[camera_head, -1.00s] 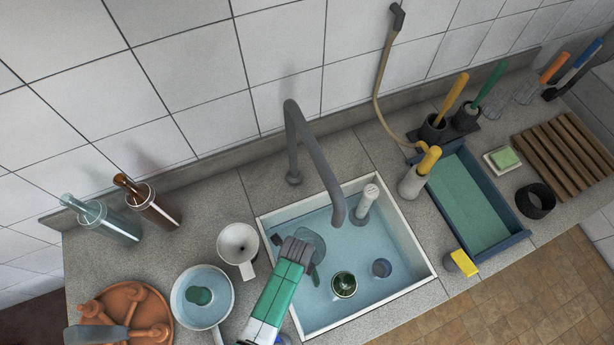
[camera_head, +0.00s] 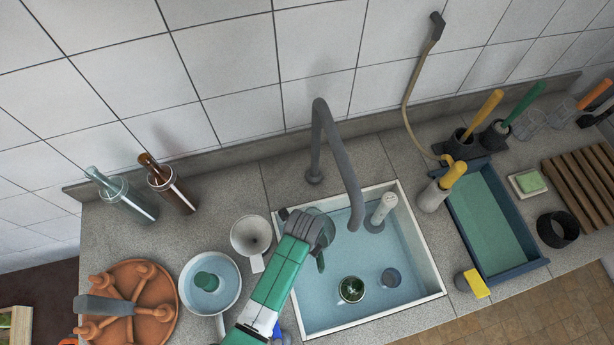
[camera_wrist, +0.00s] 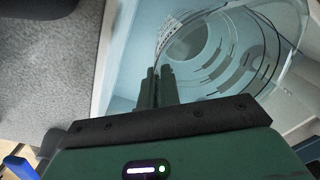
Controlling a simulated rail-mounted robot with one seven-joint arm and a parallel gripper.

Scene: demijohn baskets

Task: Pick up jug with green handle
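The jug with the green handle (camera_head: 324,226) is clear, with a green strip low on its near side. It is over the left part of the sink, partly hidden behind my gripper (camera_head: 305,228). In the wrist view the clear jug (camera_wrist: 215,50) with dark measuring marks fills the upper right. My fingers (camera_wrist: 155,88) are close together at its left side and look shut on its edge. The exact part held and its clearance above the water are hard to tell.
The sink (camera_head: 438,270) also holds a dark green vessel (camera_head: 351,289), a small blue cup (camera_head: 391,278) and a white bottle (camera_head: 382,210). The grey faucet (camera_head: 340,165) arches close to the jug's right. A white mug (camera_head: 250,236) and a pan (camera_head: 226,300) stand left.

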